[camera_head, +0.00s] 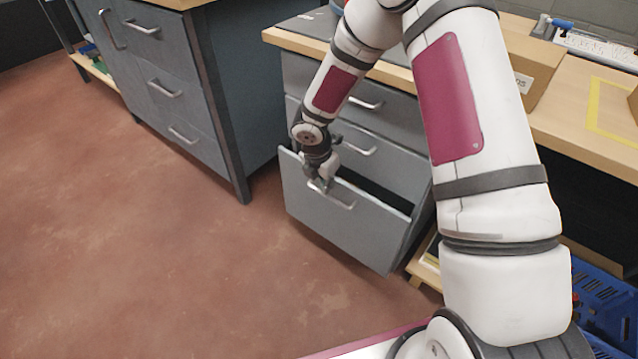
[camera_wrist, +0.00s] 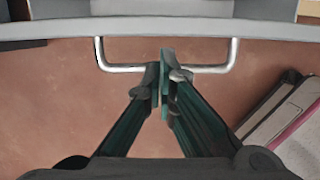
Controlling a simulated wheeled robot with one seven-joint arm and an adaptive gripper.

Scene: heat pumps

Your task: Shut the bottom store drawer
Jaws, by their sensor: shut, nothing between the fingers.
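The bottom drawer (camera_head: 345,222) of the grey cabinet under the bench is pulled partly open, with a dark gap behind its front. Its silver bar handle (camera_head: 335,197) is on the front panel. In the wrist view the drawer's top edge (camera_wrist: 60,30) runs across the top, with the handle (camera_wrist: 215,68) below it. My gripper (camera_head: 318,186) is at the drawer front by the handle. In the wrist view my gripper (camera_wrist: 164,85) has its fingertips together near the handle's middle. I cannot tell whether they touch it. Nothing is held.
Two upper drawers with handles, such as the middle drawer (camera_head: 365,143), look shut. Another grey cabinet (camera_head: 170,90) stands to the left. A cardboard box (camera_head: 530,65) is on the wooden bench (camera_head: 575,115). A blue crate (camera_head: 600,300) is at lower right. The red-brown floor (camera_head: 150,250) before the drawer is clear.

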